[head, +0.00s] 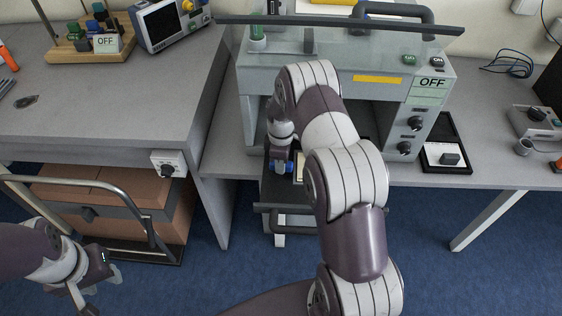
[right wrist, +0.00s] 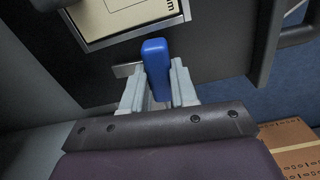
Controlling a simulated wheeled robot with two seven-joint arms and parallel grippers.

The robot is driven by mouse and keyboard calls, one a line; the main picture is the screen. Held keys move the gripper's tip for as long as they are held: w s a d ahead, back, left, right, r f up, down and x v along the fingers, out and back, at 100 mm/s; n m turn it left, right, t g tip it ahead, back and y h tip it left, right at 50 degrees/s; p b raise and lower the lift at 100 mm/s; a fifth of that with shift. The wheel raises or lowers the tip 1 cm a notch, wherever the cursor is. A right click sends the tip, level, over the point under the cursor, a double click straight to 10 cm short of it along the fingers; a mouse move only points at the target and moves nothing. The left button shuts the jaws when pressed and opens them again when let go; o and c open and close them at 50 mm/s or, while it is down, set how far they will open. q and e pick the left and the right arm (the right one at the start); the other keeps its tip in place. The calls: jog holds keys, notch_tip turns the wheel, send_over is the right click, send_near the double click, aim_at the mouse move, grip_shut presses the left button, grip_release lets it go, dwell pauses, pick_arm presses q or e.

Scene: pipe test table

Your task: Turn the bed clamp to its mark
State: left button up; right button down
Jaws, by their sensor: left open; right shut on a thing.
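The bed clamp shows in the right wrist view as a blue lever (right wrist: 155,66), upright in the picture, beside a framed tan plate (right wrist: 110,18) with dark marks. My right gripper (right wrist: 158,92) is shut on the blue lever, one finger on each side. In the head view the right gripper (head: 281,160) is low at the front of the grey machine (head: 350,75), and a bit of blue (head: 289,167) shows at its tip. My left gripper (head: 98,283) is open and empty at the lower left, over the floor. The clamp's mark cannot be made out.
The machine has a dark front handle bar (head: 340,22) and an OFF label (head: 432,82). A trolley (head: 130,220) with brown boxes stands under the left table (head: 110,110). A black tray (head: 447,150) lies right of the machine. Blue floor (head: 400,230) is open in front.

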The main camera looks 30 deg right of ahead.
jog(key=shift+s+f+n, duration=0.2)
jog(key=shift+s+n, duration=0.05)
jog(key=shift+n, duration=0.45)
jog(key=c, duration=0.9)
grip_release()
jog(key=shift+w, duration=0.2)
jog(key=shift+r, duration=0.2)
notch_tip(320, 180, up, 12)
jog(key=shift+r+b, duration=0.15)
jog(key=shift+b, duration=0.6)
